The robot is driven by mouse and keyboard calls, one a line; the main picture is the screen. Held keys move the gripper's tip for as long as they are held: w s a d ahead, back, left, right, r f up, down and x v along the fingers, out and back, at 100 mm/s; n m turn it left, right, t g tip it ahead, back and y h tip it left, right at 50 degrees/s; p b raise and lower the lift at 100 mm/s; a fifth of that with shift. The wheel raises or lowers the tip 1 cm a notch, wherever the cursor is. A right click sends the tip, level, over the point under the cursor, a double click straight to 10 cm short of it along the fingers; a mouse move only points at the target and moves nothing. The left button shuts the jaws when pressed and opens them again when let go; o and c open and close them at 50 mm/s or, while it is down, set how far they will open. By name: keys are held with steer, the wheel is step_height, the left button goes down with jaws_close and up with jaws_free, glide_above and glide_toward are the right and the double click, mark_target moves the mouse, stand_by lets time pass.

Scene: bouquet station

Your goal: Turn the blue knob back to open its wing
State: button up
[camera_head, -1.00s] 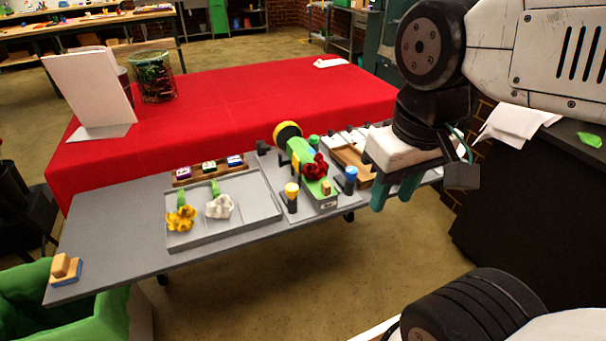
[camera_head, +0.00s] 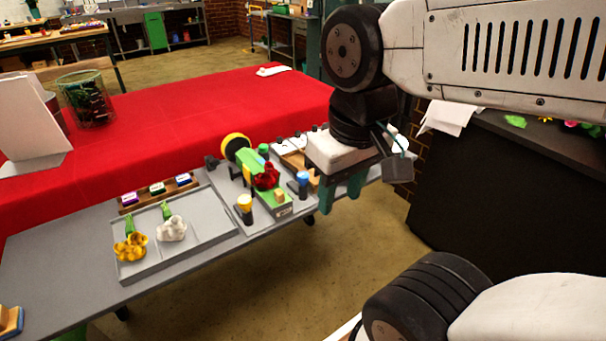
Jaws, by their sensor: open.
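The blue knob (camera_head: 303,178) stands on a dark post at the right side of the green bouquet fixture (camera_head: 271,197). The fixture holds a red flower (camera_head: 266,177). A yellow knob (camera_head: 244,203) stands at its left front, and a green knob (camera_head: 263,149) shows behind. My gripper (camera_head: 341,194) is open and points down, to the right of the blue knob and apart from it. Its green fingers hang beyond the front edge of the station. The state of the wings is too small to tell.
A grey tray (camera_head: 206,227) with a yellow flower (camera_head: 130,247) and a white flower (camera_head: 172,228) lies left of the fixture. A wooden tray (camera_head: 291,160) is behind my gripper. A red-covered table (camera_head: 190,118) stands behind the station.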

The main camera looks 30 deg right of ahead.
steer(key=shift+o, duration=0.3)
steer(key=shift+w+d+f+g, duration=0.2)
steer(key=shift+f+g, duration=0.1)
steer(key=shift+f, duration=0.1)
steer(key=n+g, duration=0.1)
steer(key=n, duration=1.4)
glide_above(303, 174)
step_height(303, 174, down, 7)
steer(key=shift+w+f, duration=0.15)
steer(key=shift+f, duration=0.05)
steer(key=shift+n, duration=0.4)
steer(key=shift+w+n, duration=0.1)
steer(key=shift+n, duration=0.2)
steer(key=shift+f, duration=0.35)
steer(key=f, duration=0.7)
steer(key=shift+s, duration=0.2)
